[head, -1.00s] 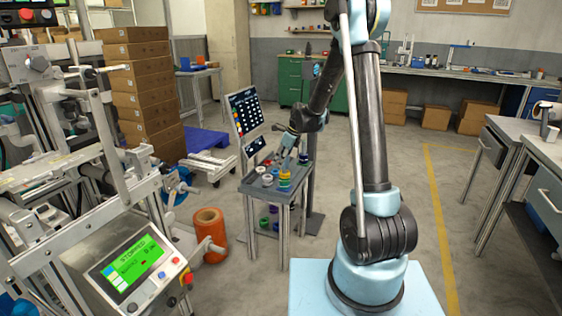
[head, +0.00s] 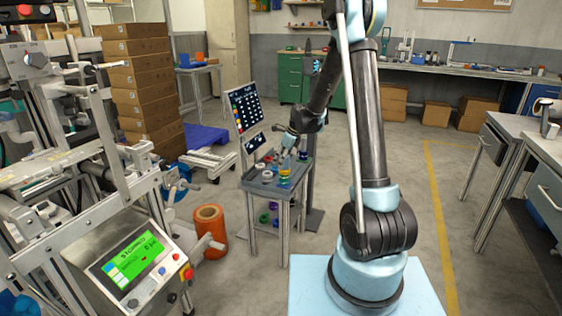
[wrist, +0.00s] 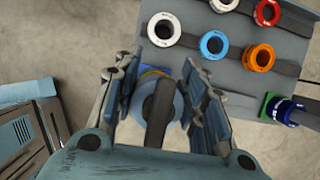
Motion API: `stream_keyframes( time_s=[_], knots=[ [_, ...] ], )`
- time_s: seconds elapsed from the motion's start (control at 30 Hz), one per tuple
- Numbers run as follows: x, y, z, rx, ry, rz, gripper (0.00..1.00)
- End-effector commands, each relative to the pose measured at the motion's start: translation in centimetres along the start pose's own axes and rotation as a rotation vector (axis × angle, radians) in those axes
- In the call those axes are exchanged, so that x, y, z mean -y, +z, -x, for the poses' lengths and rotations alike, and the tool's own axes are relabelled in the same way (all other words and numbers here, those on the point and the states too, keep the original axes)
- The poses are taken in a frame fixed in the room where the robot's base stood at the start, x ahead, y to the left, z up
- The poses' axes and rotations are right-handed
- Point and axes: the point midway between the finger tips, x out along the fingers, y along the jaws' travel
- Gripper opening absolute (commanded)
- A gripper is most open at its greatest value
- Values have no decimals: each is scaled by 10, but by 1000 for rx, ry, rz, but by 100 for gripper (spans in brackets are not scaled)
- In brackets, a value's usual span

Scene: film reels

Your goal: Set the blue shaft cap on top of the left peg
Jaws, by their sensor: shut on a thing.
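My gripper (wrist: 165,92) is closed around a light-blue ringed piece with a dark grey middle, which appears to be the blue shaft cap (wrist: 177,103). The fingers stand on either side of it. A yellow-orange edge and more blue show just beyond it, partly hidden, and I cannot tell whether they touch it. In the head view my gripper (head: 283,158) is small, over the cart's top. A yellow and blue stack (head: 284,177) stands on the cart close by. I cannot clearly make out which item is the left peg.
The grey cart (head: 262,188) carries several rings: white (wrist: 163,29), blue (wrist: 214,45), orange (wrist: 258,58) and red (wrist: 266,12). A green and dark-blue item (wrist: 276,107) sits at its edge. A dotted panel (head: 246,108) stands behind the cart. An orange spool (head: 210,230) is on the floor.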

Motion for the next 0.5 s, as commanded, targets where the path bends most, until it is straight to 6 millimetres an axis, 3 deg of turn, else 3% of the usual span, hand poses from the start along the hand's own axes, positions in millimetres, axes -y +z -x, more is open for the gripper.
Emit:
stream_keyframes(
  time_s=[0.5],
  knots=[
    [0, -2, -6, 0, 0, 0, 8]
  ],
)
